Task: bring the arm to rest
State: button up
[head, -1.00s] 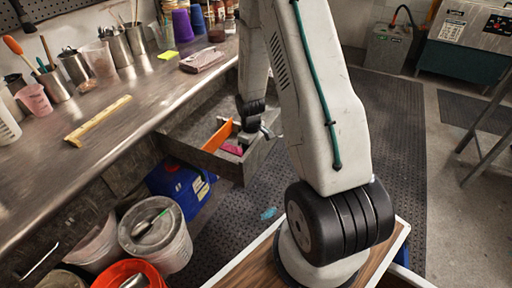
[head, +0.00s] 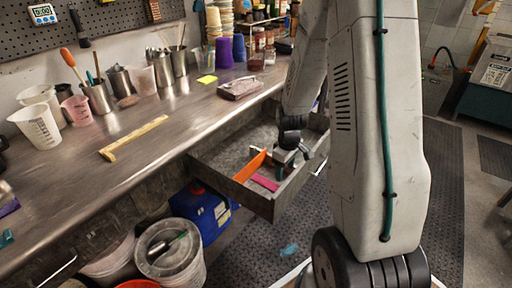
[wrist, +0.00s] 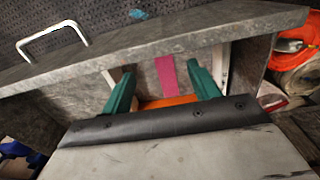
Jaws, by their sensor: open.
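My gripper (wrist: 162,82) is open, with its two green fingers apart and nothing held between them. It is at the pulled-out grey drawer (head: 231,193), low near the drawer's front end. In the head view my gripper (head: 292,160) is small and partly hidden by my own arm. An orange strip-like piece (head: 250,166) and a flat magenta piece (head: 264,182) lie in the drawer. In the wrist view the magenta piece (wrist: 166,74) shows between the fingers, beyond the orange piece (wrist: 168,101). I cannot tell whether the fingers touch the drawer.
The metal workbench (head: 90,185) runs along the left, with cups, tools and a yellow wooden bar (head: 133,138) on it. A lidded bucket (head: 170,250) and a blue container (head: 203,212) stand below. The drawer's handle (wrist: 52,38) is close by. Dark matting covers the floor.

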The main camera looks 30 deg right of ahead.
jog(key=s+a+r+m, duration=0.1)
jog(key=s+a+r, duration=0.1)
jog(key=a+r, duration=0.5)
jog(key=s+a+r+m, duration=0.1)
jog(key=s+a+r, duration=0.2)
jog(key=r, duration=0.8)
jog(key=s+a+r+m, duration=0.1)
jog(key=s+a+r, duration=0.3)
jog(key=s, duration=0.4)
jog(key=s+a+r, duration=0.5)
jog(key=s+r, duration=0.1)
jog(key=s, duration=0.1)
jog(key=shift+s+r+m+t, duration=0.3)
jog(key=shift+s+m+t, duration=0.05)
jog(key=shift+m+t, duration=0.05)
